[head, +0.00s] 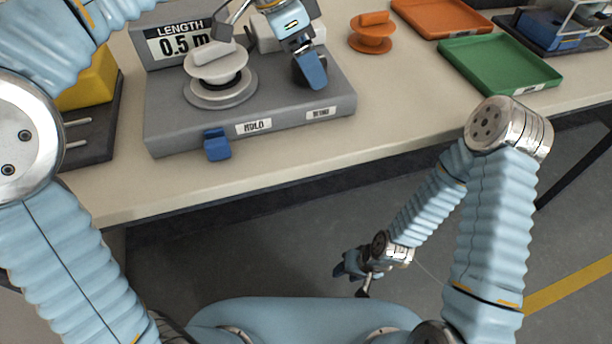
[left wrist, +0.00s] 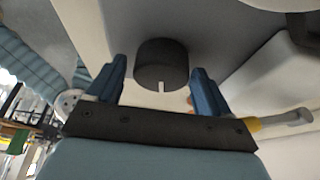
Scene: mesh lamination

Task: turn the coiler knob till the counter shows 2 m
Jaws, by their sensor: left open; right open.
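The grey coiler (head: 190,135) stands on the bench with a white spool (head: 218,68) on its round hub. Its counter (head: 180,42) reads LENGTH 0.5 m. A blue tab (head: 216,145) sits at its front edge beside a HOLD label. My left gripper (head: 309,74) is over the right part of the coiler. In the left wrist view the black knob (left wrist: 161,64), with a white mark on its rim, lies between the open blue fingers (left wrist: 158,80), with a gap on each side. In the head view the gripper mostly hides the knob. My right gripper (head: 352,268) hangs empty and open, low before the bench.
An orange spool (head: 371,38), an orange tray (head: 440,17) and a green tray (head: 500,65) lie to the right. A blue item in a dark holder (head: 550,30) is at the far right. A yellow block (head: 88,88) is at left. The bench front strip is clear.

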